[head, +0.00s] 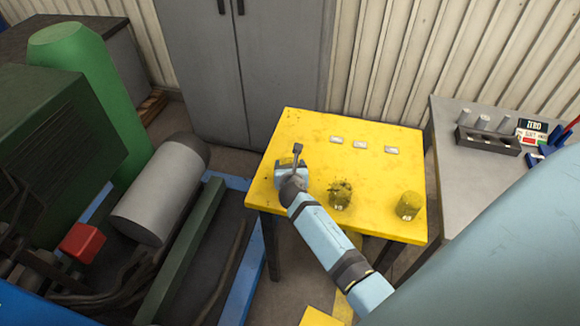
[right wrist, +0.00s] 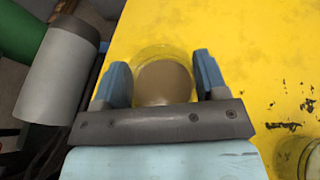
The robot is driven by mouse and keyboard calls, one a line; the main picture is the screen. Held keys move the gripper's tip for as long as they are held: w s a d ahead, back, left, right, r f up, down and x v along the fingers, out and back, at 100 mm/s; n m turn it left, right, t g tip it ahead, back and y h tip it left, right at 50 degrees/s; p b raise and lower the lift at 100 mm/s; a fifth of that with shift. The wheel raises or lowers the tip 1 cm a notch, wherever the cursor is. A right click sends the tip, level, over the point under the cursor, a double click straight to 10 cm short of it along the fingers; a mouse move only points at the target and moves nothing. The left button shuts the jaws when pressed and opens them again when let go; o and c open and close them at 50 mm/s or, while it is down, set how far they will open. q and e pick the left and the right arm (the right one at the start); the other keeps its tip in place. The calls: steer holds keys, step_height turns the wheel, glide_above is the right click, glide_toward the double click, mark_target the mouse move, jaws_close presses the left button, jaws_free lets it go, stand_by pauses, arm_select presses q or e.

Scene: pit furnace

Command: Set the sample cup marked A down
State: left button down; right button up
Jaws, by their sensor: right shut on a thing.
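My right gripper (head: 288,170) is over the left part of the yellow table (head: 290,125). In the right wrist view its two blue fingers are shut on a clear, round sample cup (right wrist: 165,80) with a flat brown filling. The cup looks upright. Its mark is not visible, and the gripper mostly hides it in the head view. I cannot tell whether its base touches the tabletop. Two more cups stand on the table to the right: a middle cup (head: 340,194) and a right cup (head: 408,205), their small marks too small to read. My left gripper is not in view.
Three small pale plates (head: 361,144) lie in a row toward the table's back. Bare yellow top lies between them and the cups. A grey bench (head: 455,180) with a dark rack (head: 488,139) stands right. Green and grey machinery (head: 160,195) stands left.

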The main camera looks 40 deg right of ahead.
steer(key=o, duration=0.9)
steer(key=shift+f, duration=0.15)
steer(key=shift+r, duration=0.2)
steer(key=v, duration=1.2)
steer(key=shift+s+a+f+m+y, duration=1.05)
steer(key=shift+s+a+m+y, duration=0.8)
steer(key=shift+s+m, duration=1.85)
steer(key=shift+s+a+f+m+y, duration=1)
steer(key=shift+s+a+m+y, duration=0.9)
steer(key=shift+m, duration=3.25)
steer(key=shift+s+a+f+m+y, duration=1.05)
steer(key=shift+s+a+m+y, duration=0.75)
steer(key=shift+s+m, duration=2)
